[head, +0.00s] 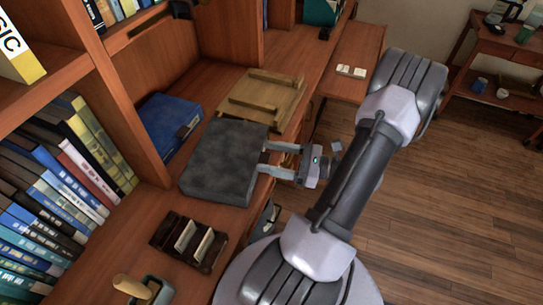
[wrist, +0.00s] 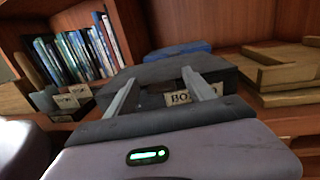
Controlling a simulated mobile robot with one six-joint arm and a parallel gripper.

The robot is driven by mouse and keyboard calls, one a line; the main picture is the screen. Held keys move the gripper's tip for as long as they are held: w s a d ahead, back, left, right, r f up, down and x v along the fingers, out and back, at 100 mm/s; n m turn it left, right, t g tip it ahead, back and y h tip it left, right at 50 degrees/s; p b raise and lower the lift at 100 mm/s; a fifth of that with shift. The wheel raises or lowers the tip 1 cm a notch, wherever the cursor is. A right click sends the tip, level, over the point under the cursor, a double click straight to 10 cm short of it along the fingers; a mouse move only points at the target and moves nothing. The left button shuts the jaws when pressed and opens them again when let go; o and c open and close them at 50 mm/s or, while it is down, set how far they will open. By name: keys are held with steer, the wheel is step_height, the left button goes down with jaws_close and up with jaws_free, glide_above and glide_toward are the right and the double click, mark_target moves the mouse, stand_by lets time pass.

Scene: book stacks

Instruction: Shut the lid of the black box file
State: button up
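The black box file (head: 222,158) lies on the wooden shelf top, its lid down over it and looking flat. I cannot tell whether the lid is fully latched. In the wrist view the black box file (wrist: 150,71) shows a pale label on its front, partly hidden by a finger. My gripper (head: 264,157) is open and empty, its two fingers spread apart at the box's front edge.
A blue box file (head: 168,124) lies behind the black one. A wooden tray (head: 283,76) is beyond it. A dark card tray (head: 188,241) with pale dividers and a wooden-handled stamp (head: 131,286) sit nearer. Bookshelves stand at the left; open floor lies right.

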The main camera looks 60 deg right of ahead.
stand_by(0.3)
steer(key=r+p+v, duration=0.1)
steer(key=p+v, duration=0.4)
steer(key=v, duration=1.2)
steer(key=shift+s+f, duration=0.2)
steer(key=shift+f, duration=0.25)
steer(key=shift+d, duration=0.15)
steer(key=w+a+r+n+g+y, duration=0.2)
steer(key=w+a+r+n+g, duration=0.45)
steer(key=w, duration=0.35)
steer(key=w+a+r+n+g+y, duration=0.2)
steer(key=w+a+r+n+g, duration=0.4)
steer(key=w+a+n+g, duration=0.25)
steer(key=a+r+n+t+h, duration=0.1)
steer(key=a+r+n+h, duration=0.1)
steer(key=a, duration=0.5)
steer(key=w+a+r+n+t+h, duration=0.1)
steer(key=a+r+n+h, duration=0.2)
steer(key=a+n, duration=0.3)
steer(key=a+r+n+t+h, duration=0.1)
steer(key=a+r+n, duration=0.4)
steer(key=a, duration=0.5)
steer(key=shift+w+h, duration=0.15)
steer(key=shift+h, duration=0.55)
